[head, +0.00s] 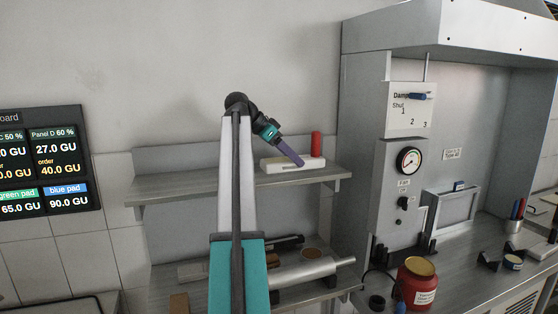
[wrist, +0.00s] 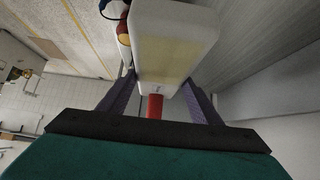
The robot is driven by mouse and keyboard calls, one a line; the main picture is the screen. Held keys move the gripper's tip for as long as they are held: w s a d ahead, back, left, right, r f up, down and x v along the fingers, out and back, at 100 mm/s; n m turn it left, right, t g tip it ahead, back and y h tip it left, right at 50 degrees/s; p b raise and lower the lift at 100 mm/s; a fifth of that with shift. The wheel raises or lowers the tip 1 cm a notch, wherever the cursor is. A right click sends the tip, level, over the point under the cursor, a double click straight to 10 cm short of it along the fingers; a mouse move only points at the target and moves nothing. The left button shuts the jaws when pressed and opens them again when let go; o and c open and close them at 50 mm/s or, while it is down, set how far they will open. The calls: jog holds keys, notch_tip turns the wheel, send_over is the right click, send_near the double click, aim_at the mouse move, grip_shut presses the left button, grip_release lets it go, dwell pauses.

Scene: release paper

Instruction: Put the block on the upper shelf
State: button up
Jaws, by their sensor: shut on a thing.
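The block (head: 283,167) is white and long, with a pale yellow patch and a red upright peg (head: 316,145) at its right end. In the head view it is level at the upper shelf (head: 215,185); I cannot tell if it rests on the board or is just above it. My gripper (head: 300,163) comes down from the upper left and is shut on the block. In the wrist view the white block (wrist: 175,45) reaches up from between the purple fingers (wrist: 160,98), with the red peg (wrist: 155,107) also between them.
A lower shelf (head: 205,285) holds a metal tube (head: 310,270) and other items. A fume hood (head: 358,150) closes in the right side. A red jar (head: 417,285) stands on the bench there. The upper shelf's left part is clear.

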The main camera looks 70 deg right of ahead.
jog(key=w, duration=0.1)
jog(key=w+d+p, duration=0.1)
jog(key=w, duration=0.2)
jog(key=shift+w+d+f+p, duration=0.15)
jog(key=shift+w+d+p, duration=0.15)
jog(key=shift+w+d, duration=0.1)
jog(key=shift+f, duration=0.15)
jog(key=shift+s+f+p, duration=0.1)
jog(key=shift+f+p, duration=0.85)
jog(key=shift+f, duration=0.7)
jog(key=shift+f, duration=0.1)
jog(key=o, duration=1.4)
jog(key=shift+p, duration=0.3)
